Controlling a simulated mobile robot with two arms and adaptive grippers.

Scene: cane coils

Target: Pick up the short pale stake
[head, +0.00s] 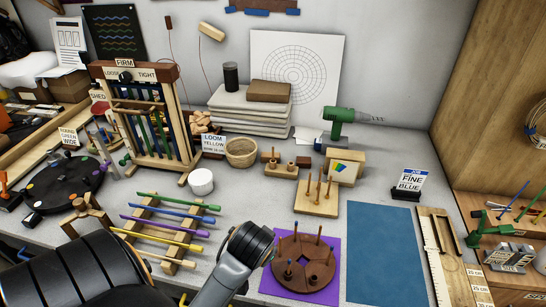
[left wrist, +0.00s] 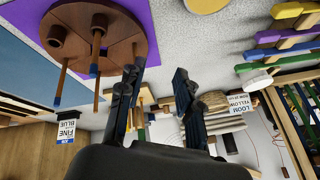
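A pale wooden stake (head: 147,254) lies at the near end of a slanted wooden rack, below the yellow stake (head: 172,244); my arm partly hides it, so its full length is not clear. My right gripper is not in view.
Purple (head: 162,228), blue and green stakes lie on the rack. The disc sits on a purple mat (head: 331,243), beside a blue mat (head: 386,255). A white cup (head: 201,181), basket (head: 241,153) and green drill (head: 342,124) stand behind. Bare table lies between rack and mat.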

